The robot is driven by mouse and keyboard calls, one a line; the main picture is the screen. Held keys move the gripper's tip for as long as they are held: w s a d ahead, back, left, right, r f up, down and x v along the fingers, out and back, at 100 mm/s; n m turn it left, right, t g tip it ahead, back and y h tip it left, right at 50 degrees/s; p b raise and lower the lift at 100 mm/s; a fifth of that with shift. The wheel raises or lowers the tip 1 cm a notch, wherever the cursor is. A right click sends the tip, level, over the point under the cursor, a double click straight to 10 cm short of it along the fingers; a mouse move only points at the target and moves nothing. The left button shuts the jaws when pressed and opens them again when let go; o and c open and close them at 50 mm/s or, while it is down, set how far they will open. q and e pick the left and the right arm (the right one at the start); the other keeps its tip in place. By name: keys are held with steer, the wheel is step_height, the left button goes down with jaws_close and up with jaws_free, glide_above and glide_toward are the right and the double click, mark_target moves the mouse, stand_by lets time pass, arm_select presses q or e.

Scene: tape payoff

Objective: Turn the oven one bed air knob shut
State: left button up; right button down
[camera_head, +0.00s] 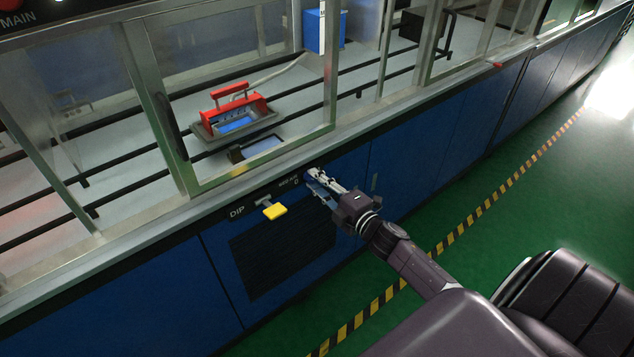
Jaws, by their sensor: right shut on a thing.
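My right gripper (314,178) reaches in from the lower right to the front of the blue cabinet. Its fingers are shut on a small knob at the upper right of the dark control strip, beside a small white label too small to read surely. The fingers cover most of the knob, so I cannot tell its turn angle. My left gripper is not in view.
A yellow handle (275,210) sticks out left of my gripper, by the word DIP. A dark louvred grille (280,250) is below. Behind the glass, a red-handled device (233,108) stands over a bath. Green floor (520,205) lies open at right.

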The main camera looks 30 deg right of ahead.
stand_by(0.5)
steer(key=c, duration=1.7)
jaws_free()
steer(key=shift+s, duration=0.1)
steer(key=s, duration=0.8)
steer(key=s+d, duration=0.1)
steer(key=s, duration=0.2)
steer(key=shift+s+r, duration=0.3)
steer(key=shift+s, duration=0.1)
